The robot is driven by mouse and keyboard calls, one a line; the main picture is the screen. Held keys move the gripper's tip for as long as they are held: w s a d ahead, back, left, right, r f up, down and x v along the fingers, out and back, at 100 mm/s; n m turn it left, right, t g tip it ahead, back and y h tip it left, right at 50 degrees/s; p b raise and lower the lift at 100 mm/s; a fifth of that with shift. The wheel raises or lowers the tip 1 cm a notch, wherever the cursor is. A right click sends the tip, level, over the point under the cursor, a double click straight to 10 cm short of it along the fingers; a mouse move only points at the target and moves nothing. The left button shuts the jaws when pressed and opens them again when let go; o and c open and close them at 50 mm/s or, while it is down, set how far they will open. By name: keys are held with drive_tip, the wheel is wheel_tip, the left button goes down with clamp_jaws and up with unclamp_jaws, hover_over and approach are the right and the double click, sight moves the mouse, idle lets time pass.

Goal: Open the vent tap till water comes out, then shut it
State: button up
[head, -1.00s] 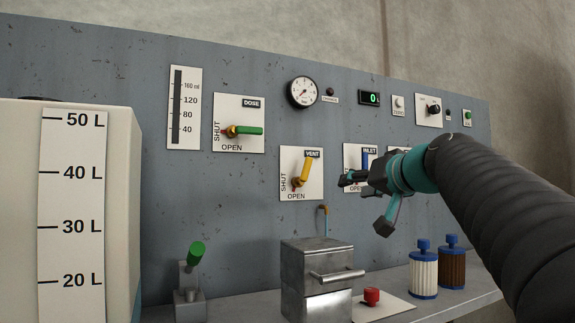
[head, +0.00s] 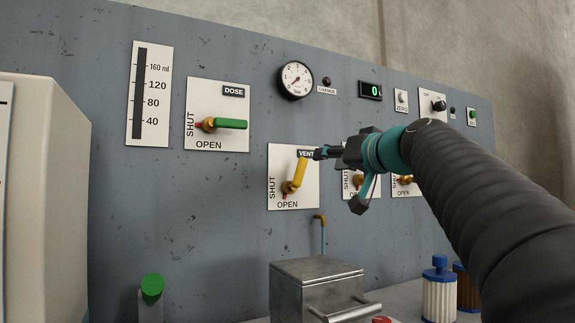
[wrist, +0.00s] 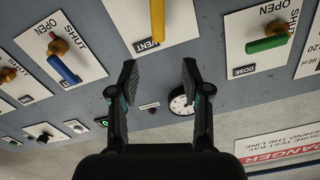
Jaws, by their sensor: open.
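The vent tap's yellow handle (head: 299,172) points up and slightly right on its white plate (head: 281,198), marked SHUT at the left and OPEN below. My gripper (head: 319,153) is at the right of the handle's upper end, over the plate's top right corner. In the wrist view the open jaws (wrist: 159,72) have empty space between them, and the yellow handle (wrist: 157,18) shows beyond the tips, roughly in line with the gap. Contact cannot be told. Below the plate a small brown hooked spout (head: 320,217) has a thin blue line under it; tube or water is unclear.
The dose tap's green handle (head: 230,124) points right. The blue inlet handle (wrist: 62,69) sits beside the vent plate. A metal box (head: 315,290) stands below the spout. A round gauge (head: 295,80) and the lit display (head: 370,90) are above.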

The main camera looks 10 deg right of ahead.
sight(304, 163)
drive_tip(key=p+x, duration=0.3)
drive_tip(key=x, duration=1)
drive_tip(key=shift+d+f, duration=0.1)
clamp_jaws()
